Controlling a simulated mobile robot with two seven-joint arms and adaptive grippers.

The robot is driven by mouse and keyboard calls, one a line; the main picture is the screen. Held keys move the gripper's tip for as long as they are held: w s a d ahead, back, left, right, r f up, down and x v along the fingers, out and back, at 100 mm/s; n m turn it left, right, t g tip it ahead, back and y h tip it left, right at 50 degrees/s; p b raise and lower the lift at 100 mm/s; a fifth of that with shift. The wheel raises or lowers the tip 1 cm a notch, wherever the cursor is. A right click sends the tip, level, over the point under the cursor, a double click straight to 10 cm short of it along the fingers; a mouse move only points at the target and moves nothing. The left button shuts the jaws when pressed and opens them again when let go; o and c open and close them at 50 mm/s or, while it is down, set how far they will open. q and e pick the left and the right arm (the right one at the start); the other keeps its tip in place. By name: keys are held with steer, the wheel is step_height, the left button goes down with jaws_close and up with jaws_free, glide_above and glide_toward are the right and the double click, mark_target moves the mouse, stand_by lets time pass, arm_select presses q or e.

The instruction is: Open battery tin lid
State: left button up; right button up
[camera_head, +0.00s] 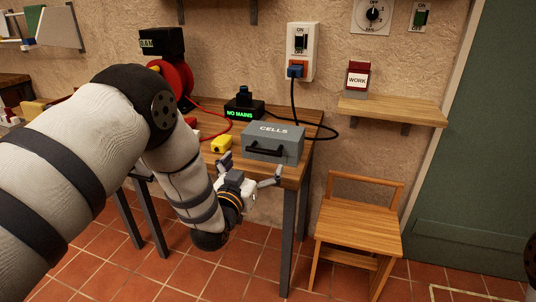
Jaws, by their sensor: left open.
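The battery tin (274,143) is a grey box marked CELLS on its lid (275,130), with a dark handle on its front. It stands at the right end of the wooden table, and its lid looks shut. My left gripper (252,168) is open in front of the tin, at its lower left, near the table's front edge. Its fingers are spread and empty. I cannot tell whether a finger touches the tin. My left arm covers the left part of the table. My right gripper is not in view.
A small yellow object (221,144) lies left of the tin. Behind it stands a black box lit NO MAINS (243,110). A black cable runs from the blue plug (295,71) down behind the tin. A wooden chair (358,225) stands right of the table.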

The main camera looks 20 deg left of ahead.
mark_target(263, 152)
arm_select(q)
steer(key=w, duration=0.4)
steer(key=w+b, duration=0.1)
steer(key=w, duration=0.1)
steer(key=shift+w+d+f, duration=0.2)
steer(key=shift+w+f, duration=0.15)
steer(key=shift+w, duration=0.05)
steer(key=shift+w+r, duration=0.2)
steer(key=shift+w, duration=0.1)
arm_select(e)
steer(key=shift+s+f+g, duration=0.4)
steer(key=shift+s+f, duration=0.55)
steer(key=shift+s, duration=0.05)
arm_select(q)
steer(key=shift+c, duration=0.2)
